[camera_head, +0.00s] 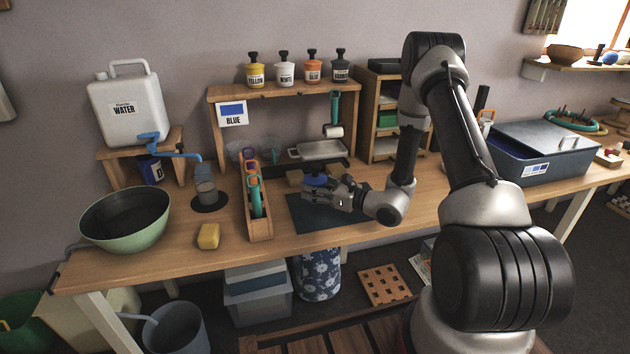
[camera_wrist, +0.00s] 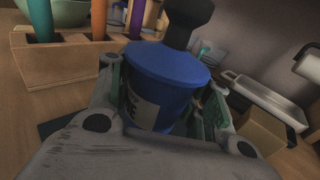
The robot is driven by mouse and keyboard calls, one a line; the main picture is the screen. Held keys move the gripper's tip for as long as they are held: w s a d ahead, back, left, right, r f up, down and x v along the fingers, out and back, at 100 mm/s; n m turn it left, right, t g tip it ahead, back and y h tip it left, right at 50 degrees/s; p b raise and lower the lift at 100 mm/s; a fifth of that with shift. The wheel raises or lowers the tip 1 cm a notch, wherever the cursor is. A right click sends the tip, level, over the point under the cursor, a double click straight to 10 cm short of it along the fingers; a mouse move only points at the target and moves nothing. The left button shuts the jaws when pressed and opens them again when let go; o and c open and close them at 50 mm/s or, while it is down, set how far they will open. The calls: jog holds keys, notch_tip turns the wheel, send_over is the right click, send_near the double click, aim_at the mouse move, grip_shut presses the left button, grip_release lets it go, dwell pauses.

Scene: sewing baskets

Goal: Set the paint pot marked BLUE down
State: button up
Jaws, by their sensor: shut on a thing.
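The blue paint pot (camera_wrist: 165,80) has a black knob on its lid and a pale label, partly hidden, with a letter E showing. My gripper (camera_wrist: 155,105) is shut on it, with one finger on each side. In the head view my gripper (camera_head: 318,190) is over the dark mat (camera_head: 310,220) on the bench. Only the blue top of the pot (camera_head: 316,180) shows there. The pot looks about upright. I cannot tell whether its base touches the mat.
A wooden tool holder (camera_head: 258,222) stands left of the mat. A yellow sponge (camera_head: 208,236) and a green bowl (camera_head: 125,222) are further left. The mat's front part is clear.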

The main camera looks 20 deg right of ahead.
notch_tip(320, 180, down, 4)
jog(key=shift+r, duration=0.25)
jog(key=shift+s+f, duration=0.15)
jog(key=shift+f, duration=0.25)
